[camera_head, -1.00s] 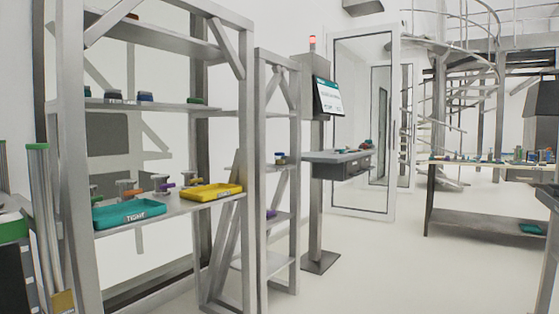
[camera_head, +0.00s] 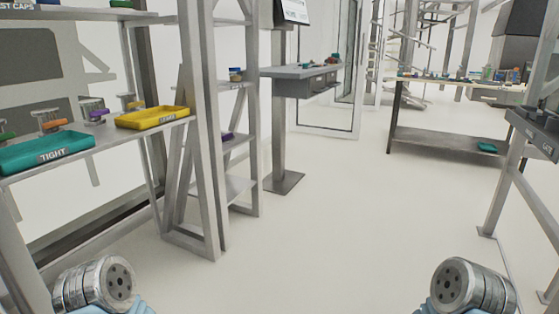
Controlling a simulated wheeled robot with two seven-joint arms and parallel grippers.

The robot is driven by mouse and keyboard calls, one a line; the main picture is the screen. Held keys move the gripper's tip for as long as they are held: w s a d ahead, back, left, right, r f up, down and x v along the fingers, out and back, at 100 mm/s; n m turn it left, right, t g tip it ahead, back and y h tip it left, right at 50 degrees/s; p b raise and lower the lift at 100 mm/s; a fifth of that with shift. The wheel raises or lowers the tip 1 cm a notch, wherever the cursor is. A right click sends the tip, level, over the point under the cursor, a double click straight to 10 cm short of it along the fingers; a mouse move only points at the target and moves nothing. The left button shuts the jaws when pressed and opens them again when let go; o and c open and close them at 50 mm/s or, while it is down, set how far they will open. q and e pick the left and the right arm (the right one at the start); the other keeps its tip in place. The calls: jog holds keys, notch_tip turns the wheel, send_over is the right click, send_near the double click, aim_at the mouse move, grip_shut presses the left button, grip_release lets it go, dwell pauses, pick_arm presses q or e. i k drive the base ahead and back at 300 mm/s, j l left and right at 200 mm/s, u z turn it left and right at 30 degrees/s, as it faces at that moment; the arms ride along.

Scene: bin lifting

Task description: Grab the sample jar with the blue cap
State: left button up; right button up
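No jar with a blue cap shows clearly enough to name for certain. A small item with a blue top (camera_head: 235,74) stands on the narrow rack's upper shelf; it is too small to tell whether it is a jar. Several small bottles or jars (camera_head: 487,73) stand on the far table, some with bluish parts, but they are too small to tell apart. Metal round parts of my two arms show at the bottom left and bottom right. Neither gripper is in view.
A shelf at left holds a teal tray (camera_head: 45,152) marked TIGHT and a yellow tray (camera_head: 152,118). A grey stand (camera_head: 300,72) is at centre. The far table (camera_head: 445,150) is beyond open floor (camera_head: 340,220). A dark-topped bench (camera_head: 535,130) stands at right.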

aim_at(234, 76)
jog(key=i+z, duration=0.35)
jog(key=i, duration=2.2)
